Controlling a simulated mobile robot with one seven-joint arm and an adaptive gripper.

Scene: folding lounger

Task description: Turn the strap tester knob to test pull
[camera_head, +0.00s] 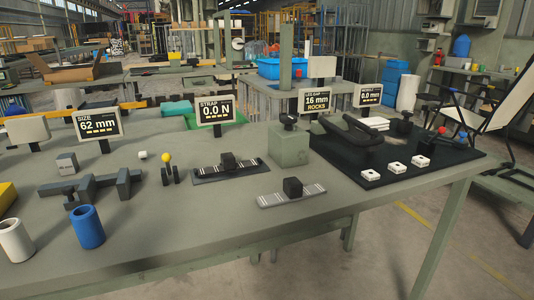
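The strap display (215,111) stands on the table and reads "STRAP 0.0 N" with a green edge. In front of it a dark rail (208,174) carries a black block (229,162). A second, lighter rail (272,201) nearer the front edge carries another black block (293,187). A grey-green box (290,148) to the right has a black knob (290,121) on top. A small yellow-ball lever (166,160) stands left of the dark rail. I cannot tell which of these is the strap tester knob. My gripper is not in view.
A black mat (425,172) at right holds white blocks and dark curved parts (360,131). The table's (200,245) front middle is clear. A lounger (495,110) stands at far right.

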